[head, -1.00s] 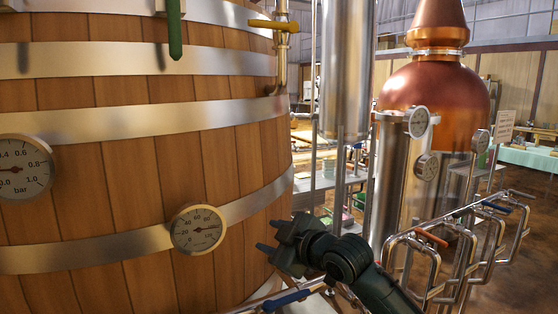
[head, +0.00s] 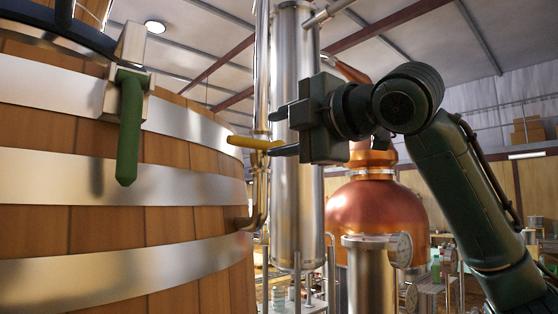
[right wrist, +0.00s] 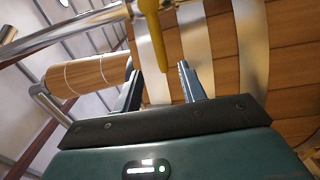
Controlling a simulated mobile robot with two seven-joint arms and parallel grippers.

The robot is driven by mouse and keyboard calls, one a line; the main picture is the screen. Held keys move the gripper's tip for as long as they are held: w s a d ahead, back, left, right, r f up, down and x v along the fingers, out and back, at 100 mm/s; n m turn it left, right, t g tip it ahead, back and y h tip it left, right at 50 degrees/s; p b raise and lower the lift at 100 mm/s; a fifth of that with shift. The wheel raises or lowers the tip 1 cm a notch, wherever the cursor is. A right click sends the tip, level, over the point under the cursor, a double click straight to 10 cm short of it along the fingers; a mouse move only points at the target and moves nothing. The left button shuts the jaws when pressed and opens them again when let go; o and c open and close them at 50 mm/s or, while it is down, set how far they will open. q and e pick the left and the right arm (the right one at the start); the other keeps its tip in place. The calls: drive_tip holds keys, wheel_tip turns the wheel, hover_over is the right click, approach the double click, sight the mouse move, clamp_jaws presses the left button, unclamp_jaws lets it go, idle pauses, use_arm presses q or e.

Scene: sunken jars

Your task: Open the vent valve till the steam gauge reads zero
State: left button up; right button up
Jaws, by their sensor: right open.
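The bar-marked gauge on the vat is out of view. My left gripper is not in view.
A green handle (head: 129,130) hangs on the vat (head: 90,230) at the left. A tall steel cylinder (head: 297,220) stands behind my right gripper. A copper still (head: 376,218) and a steel column (head: 368,280) with a dial (head: 401,250) stand beyond, below my right arm.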

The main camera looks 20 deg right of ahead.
sight(251, 142)
drive_tip(key=p+x, duration=0.1)
drive_tip(key=x, duration=0.5)
drive_tip(key=shift+w, duration=0.25)
drive_tip(key=shift+a, duration=0.1)
drive_tip(key=shift+w+a, duration=0.1)
drive_tip(key=shift+w, duration=0.35)
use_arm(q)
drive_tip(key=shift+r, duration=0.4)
use_arm(e)
drive_tip(key=shift+c, duration=0.3)
